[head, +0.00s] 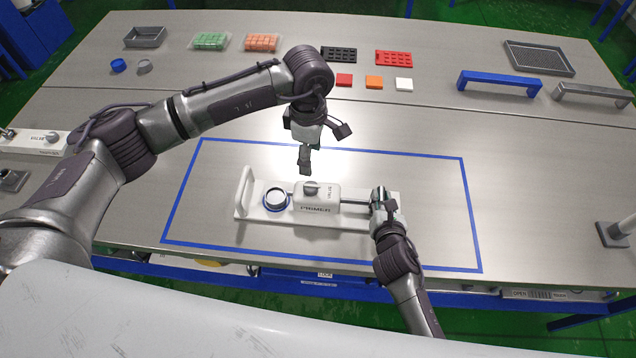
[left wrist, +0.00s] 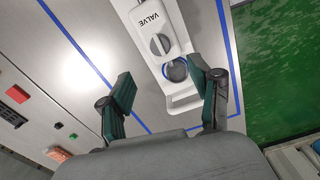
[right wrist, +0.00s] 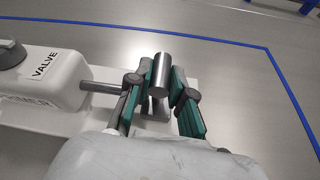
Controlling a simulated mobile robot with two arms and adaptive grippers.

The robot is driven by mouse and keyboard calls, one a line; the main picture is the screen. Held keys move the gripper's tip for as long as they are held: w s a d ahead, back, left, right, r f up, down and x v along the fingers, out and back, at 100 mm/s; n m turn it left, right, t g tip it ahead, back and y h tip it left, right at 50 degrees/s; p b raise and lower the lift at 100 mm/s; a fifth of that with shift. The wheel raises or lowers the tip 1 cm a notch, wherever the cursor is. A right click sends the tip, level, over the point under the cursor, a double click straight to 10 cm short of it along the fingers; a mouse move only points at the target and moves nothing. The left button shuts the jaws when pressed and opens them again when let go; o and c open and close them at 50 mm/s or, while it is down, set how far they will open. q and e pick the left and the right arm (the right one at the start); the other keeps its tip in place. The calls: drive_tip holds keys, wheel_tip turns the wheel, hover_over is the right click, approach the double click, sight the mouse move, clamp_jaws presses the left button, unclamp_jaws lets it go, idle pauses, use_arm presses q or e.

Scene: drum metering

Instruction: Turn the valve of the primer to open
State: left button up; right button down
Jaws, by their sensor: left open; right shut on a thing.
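The primer (head: 318,204) is a white block on a white base plate (head: 345,222) inside the blue taped rectangle. Its grey round valve knob (head: 311,187) sits on top; it also shows in the left wrist view (left wrist: 160,44) near the VALVE label. My left gripper (head: 304,168) is open and empty, above and behind the knob, apart from it. My right gripper (head: 379,198) is shut on the upright metal handle at the end of the primer's rod; the handle shows between the fingers in the right wrist view (right wrist: 160,76).
A dark round port with a blue ring (head: 276,199) and a white handle (head: 244,190) are left of the knob. Blue (head: 498,83) and grey (head: 592,94) bar handles, trays and coloured blocks lie at the back. The rectangle's right part is clear.

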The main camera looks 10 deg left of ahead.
sight(311, 186)
use_arm(q)
drive_tip(key=shift+m, duration=0.6)
wheel_tip(311, 186, down, 12)
drive_tip(key=shift+r, duration=0.2)
drive_tip(key=c, duration=1.1)
